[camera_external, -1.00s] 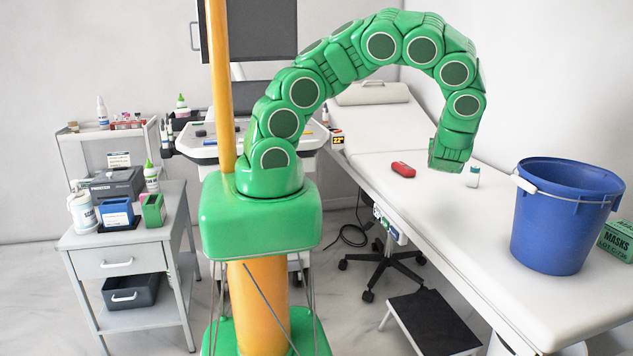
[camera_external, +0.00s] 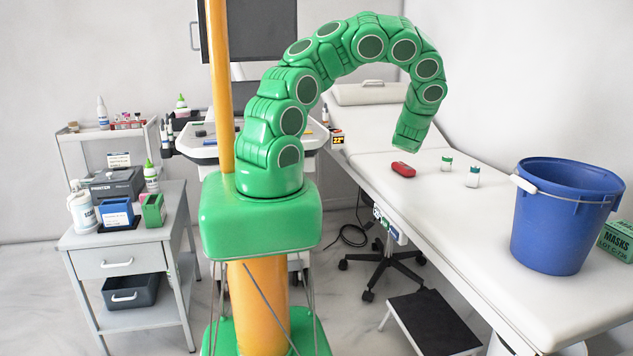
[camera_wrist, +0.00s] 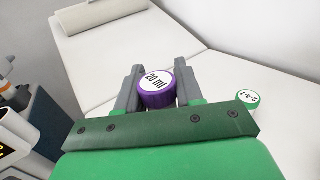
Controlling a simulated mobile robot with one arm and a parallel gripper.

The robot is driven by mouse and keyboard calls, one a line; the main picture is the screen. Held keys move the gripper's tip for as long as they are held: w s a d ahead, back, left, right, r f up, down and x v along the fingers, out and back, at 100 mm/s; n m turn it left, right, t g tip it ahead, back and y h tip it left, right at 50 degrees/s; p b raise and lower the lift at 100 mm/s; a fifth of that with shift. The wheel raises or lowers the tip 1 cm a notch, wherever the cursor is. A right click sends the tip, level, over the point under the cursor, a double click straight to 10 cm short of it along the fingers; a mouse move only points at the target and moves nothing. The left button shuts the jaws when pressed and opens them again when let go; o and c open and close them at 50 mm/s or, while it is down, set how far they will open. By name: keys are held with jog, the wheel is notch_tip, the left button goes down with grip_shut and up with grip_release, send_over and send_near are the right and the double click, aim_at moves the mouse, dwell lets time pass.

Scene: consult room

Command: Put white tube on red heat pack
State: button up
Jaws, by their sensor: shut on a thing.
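The red heat pack (camera_external: 403,170) lies on the white exam table, and it is not visible in the wrist view. My gripper (camera_wrist: 156,80) is shut on a purple-capped tube (camera_wrist: 156,86), whose white top reads 20 ml. The tube's body is hidden beneath its cap, so I cannot tell its colour. In the external view the end of my arm hangs just above and behind the heat pack, and the held tube cannot be made out there.
Two small bottles with green caps, one nearer (camera_external: 472,177) and one farther (camera_external: 446,163), stand right of the heat pack. One green cap (camera_wrist: 248,98) shows in the wrist view. A blue bucket (camera_external: 560,225) and green masks box (camera_external: 618,240) stand farther right. The table (camera_external: 440,215) is otherwise clear.

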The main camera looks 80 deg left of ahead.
jog(key=a, duration=0.2)
send_over(404, 164)
jog(key=shift+w+a+f, duration=0.1)
jog(key=shift+a+f, duration=0.05)
jog(key=shift+f, duration=3.9)
jog(key=o, duration=1)
jog(key=shift+f, duration=0.1)
jog(key=shift+v, duration=6)
